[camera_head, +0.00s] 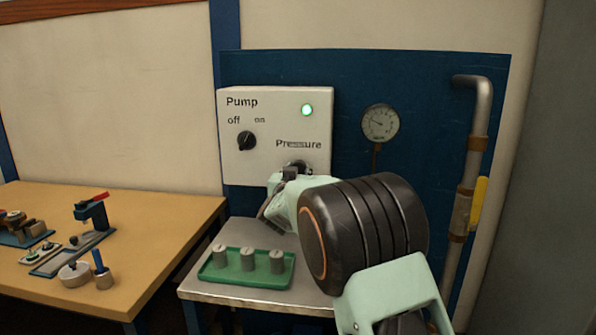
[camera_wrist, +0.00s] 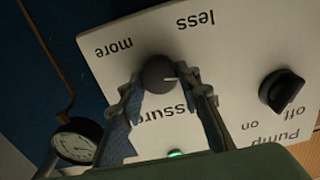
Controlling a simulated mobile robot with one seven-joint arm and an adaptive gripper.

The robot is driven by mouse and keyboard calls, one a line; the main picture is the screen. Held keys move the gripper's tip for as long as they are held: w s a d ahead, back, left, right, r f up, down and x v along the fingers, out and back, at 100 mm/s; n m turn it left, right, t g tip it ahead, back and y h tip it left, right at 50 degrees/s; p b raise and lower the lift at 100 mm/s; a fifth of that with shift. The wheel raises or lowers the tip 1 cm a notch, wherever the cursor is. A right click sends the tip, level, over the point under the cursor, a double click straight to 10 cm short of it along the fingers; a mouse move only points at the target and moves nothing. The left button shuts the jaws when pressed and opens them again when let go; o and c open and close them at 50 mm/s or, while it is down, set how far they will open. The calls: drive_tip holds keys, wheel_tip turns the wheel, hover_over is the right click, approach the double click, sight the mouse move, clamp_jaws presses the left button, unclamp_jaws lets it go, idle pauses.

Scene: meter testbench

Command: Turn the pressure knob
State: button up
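The pressure knob (camera_wrist: 159,74) is a round dark knob with a light pointer line, on a white panel (camera_head: 265,98) between the printed words "more" and "less". In the head view my gripper (camera_head: 288,184) is at the lower right of the panel and mostly hides this knob. In the wrist view, which is turned over, my gripper (camera_wrist: 166,88) has one finger on each side of the knob. The fingers are apart, with a gap showing on the right side; contact on the left is unclear. The pressure gauge (camera_head: 380,123) hangs right of the panel.
A green tray (camera_head: 212,274) with cylindrical weights stands on the metal table below. A pipe with a yellow lever (camera_head: 479,203) is at right. A wooden table (camera_head: 160,208) is at left.

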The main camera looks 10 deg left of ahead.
drive_tip(key=c, duration=0.5)
drive_tip(key=m+b, duration=0.3)
drive_tip(key=m, duration=0.1)
drive_tip(key=shift+d+f+m, duration=0.1)
drive_tip(key=shift+f+m, duration=0.05)
drive_tip(key=shift+m, duration=0.25)
drive_tip(key=m+b, duration=0.3)
drive_tip(key=m, duration=0.2)
drive_tip(key=shift+m, duration=0.3)
drive_tip(key=o, duration=1.1)
drive_tip(key=shift+o, duration=0.2)
drive_tip(key=shift+s, duration=0.15)
